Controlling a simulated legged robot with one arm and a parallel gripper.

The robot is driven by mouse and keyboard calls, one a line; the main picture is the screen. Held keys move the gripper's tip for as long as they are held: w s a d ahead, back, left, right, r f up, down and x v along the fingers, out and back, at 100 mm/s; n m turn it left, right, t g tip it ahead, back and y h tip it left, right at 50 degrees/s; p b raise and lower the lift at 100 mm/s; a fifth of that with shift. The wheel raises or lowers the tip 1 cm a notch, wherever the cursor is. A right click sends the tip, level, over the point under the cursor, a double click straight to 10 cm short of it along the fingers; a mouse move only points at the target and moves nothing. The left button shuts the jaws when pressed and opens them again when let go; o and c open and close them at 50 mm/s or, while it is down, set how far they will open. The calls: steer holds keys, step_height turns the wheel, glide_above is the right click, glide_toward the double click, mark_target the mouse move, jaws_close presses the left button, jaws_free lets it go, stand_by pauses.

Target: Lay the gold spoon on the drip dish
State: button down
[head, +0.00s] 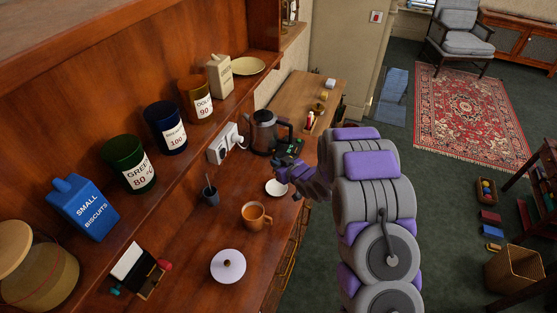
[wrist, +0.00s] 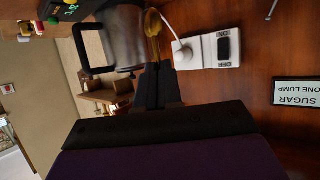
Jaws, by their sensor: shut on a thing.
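The gold spoon (wrist: 152,24) shows in the wrist view, its bowl just beyond the tips of my dark fingers. My gripper (wrist: 153,72) is shut on the spoon; the fingers hide the rest of it. In the head view my gripper (head: 282,172) is over the wooden counter, and the spoon cannot be made out there. A small white dish (head: 276,188), which looks like the drip dish, lies on the counter just below and beside my gripper. The dish is not seen in the wrist view.
The kettle (head: 263,134) stands close behind my gripper, near a wall socket (head: 224,145). A shelf with several canisters runs along the left.

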steer(key=b, duration=0.4)
glide_above(280, 192)
steer(key=a, duration=0.1)
step_height(280, 192, down, 8)
steer(key=shift+d+f+b, duration=0.35)
steer(key=shift+f+b, duration=0.1)
steer(key=shift+f, duration=0.15)
steer(key=shift+d+f, duration=0.15)
steer(key=shift+d, duration=0.25)
steer(key=c, duration=1.4)
jaws_free()
steer(key=shift+a, duration=0.55)
steer(key=shift+o, duration=0.9)
steer(key=shift+d, duration=0.4)
steer(key=shift+a, duration=0.1)
